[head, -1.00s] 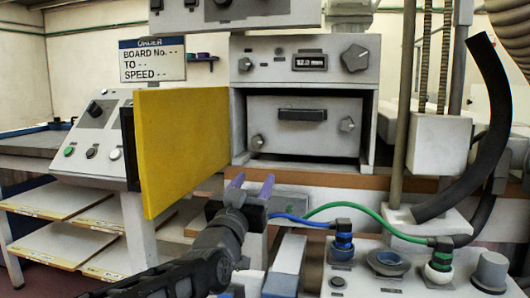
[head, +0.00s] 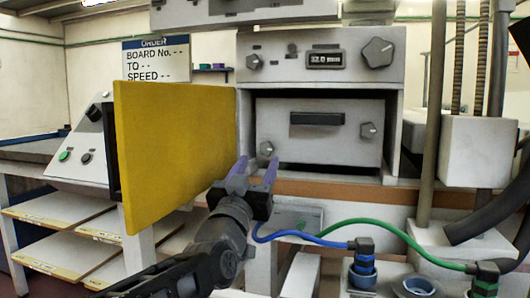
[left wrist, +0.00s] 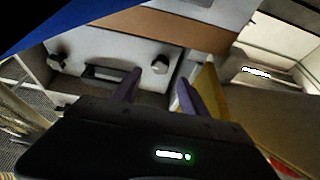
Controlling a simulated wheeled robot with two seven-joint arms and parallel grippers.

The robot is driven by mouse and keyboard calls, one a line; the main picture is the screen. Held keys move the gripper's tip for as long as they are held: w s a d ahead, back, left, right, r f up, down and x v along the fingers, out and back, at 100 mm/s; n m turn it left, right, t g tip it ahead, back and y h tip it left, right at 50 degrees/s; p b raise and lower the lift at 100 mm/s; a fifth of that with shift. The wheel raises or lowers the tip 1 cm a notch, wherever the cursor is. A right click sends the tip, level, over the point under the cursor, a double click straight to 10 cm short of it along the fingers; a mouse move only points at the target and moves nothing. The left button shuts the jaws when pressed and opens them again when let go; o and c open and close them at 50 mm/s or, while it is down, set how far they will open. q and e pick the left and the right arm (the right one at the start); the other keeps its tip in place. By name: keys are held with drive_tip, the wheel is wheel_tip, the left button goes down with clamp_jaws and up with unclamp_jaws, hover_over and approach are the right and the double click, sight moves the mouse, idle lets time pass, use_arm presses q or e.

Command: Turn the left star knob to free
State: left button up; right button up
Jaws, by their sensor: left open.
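The left star knob (head: 266,149) is a small grey knob at the lower left of the light grey front panel (head: 318,145). The right star knob (head: 368,131) is on the same panel's right side, with a dark handle (head: 317,118) between. My left gripper (head: 257,167) is open, its two purple fingers pointing at the panel just below and around the left knob in the head view. In the left wrist view, the left knob (left wrist: 160,65) shows beyond and between the open fingertips (left wrist: 158,82); nothing is held. Contact cannot be told. My right gripper is not in view.
A yellow door (head: 175,150) stands open close to the left of the panel and gripper. Above is a control unit with a display (head: 326,59) and a larger knob (head: 377,53). Below are blue (head: 310,241) and green (head: 400,235) cables with connectors at the lower right.

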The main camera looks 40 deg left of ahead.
sight(266, 149)
use_arm(q)
drive_tip(key=x, duration=0.6)
drive_tip(key=shift+w+a, duration=0.1)
drive_tip(key=shift+w, duration=0.15)
clamp_jaws()
idle(0.3)
